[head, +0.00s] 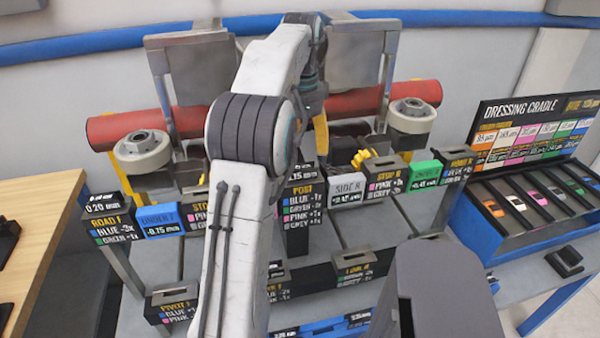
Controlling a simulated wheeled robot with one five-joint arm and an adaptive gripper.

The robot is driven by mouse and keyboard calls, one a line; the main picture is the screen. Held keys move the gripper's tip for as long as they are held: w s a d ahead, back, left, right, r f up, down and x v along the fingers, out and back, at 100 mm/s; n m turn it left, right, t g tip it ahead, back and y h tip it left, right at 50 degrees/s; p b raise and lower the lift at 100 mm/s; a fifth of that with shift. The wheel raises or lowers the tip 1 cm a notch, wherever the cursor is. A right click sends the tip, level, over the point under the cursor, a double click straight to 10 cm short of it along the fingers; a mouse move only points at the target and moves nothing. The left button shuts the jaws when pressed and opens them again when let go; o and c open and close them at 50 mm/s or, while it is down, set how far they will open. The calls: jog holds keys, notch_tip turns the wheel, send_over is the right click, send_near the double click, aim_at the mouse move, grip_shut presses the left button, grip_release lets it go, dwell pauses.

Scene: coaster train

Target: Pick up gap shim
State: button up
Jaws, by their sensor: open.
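Several thin, dark strips with coloured ends, which may be gap shims, lie in slots of the blue-edged dressing cradle at the right. Their ends include an orange one (493,208), a white one (515,201), a pink one (537,195) and a green one (573,187). My gripper (315,108) is at the far end of my arm, near the picture's middle, left of the cradle and well apart from it. It is open, though its fingertips are small and partly hidden by my arm. I see nothing held in it.
Labelled black boxes, a white box (345,189), a blue box (160,221) and a green box (424,174) stand on the grey frame. A red tube (120,128) and two pale wheels (143,152) lie behind. A wooden table (50,200) is at the left.

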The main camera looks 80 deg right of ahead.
aim_at(301, 168)
jog(key=shift+a+f+b, duration=0.15)
jog(key=shift+f+b, duration=0.6)
jog(key=shift+f, duration=2.8)
jog(key=shift+c, duration=0.4)
jog(key=c, duration=1.2)
